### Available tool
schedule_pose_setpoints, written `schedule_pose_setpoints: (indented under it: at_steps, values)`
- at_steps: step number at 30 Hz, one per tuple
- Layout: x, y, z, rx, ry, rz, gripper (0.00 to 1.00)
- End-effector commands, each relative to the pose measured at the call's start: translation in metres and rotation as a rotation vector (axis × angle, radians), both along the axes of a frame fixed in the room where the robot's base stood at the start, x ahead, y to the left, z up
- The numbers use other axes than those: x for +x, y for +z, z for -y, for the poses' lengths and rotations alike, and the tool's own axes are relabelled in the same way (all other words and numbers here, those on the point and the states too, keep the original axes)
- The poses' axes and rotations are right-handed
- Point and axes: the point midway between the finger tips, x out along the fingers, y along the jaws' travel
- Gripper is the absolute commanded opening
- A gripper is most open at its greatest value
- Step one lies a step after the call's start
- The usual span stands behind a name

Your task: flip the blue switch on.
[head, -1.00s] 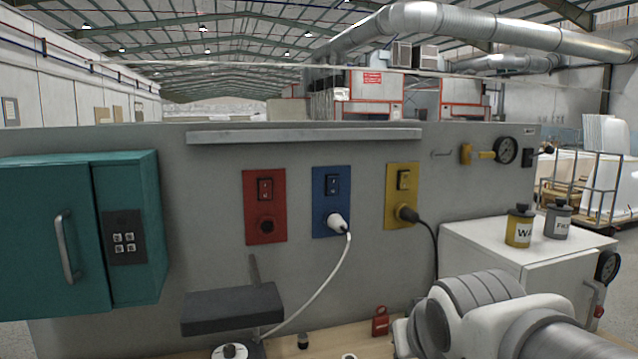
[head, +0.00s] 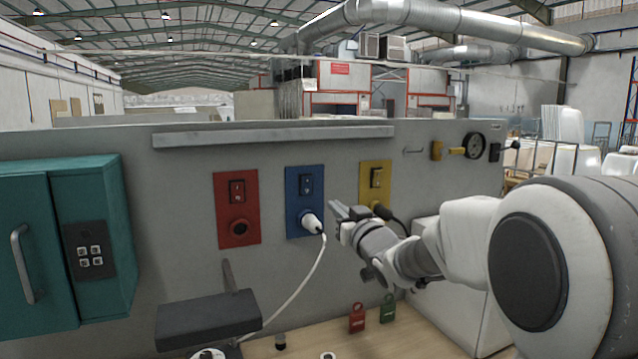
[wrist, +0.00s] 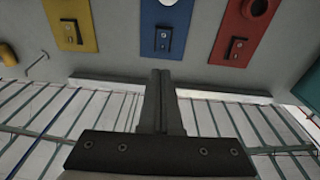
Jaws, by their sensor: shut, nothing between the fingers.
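The blue switch plate (head: 305,201) is on the grey panel between the red and yellow plates. Its black rocker switch (head: 305,184) is near the top, with a white plug in the socket below. The blue plate also shows in the wrist view (wrist: 165,28), upside down, with its rocker (wrist: 163,39). My gripper (head: 338,209) is shut and empty, just right of the blue plate in the head view. In the wrist view the closed fingers (wrist: 160,78) point up toward the blue rocker, with a gap in the picture. I cannot tell the rocker's position.
A red plate (head: 237,209) is left and a yellow plate (head: 375,176) is right, partly behind my gripper. A white cord (head: 308,275) hangs from the blue socket. A grey ledge (head: 270,136) juts out above the plates. A teal cabinet (head: 95,200) stands left.

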Motion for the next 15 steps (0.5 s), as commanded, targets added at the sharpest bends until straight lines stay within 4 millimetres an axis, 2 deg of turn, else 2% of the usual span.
schedule_pose_setpoints:
  at_steps: [4,15]
  values:
    - [0.0048,0.0006,-0.0058,0.015,0.028,0.026,0.0]
    - [0.0056,0.0011,-0.0067,0.017,0.03,0.03,0.0]
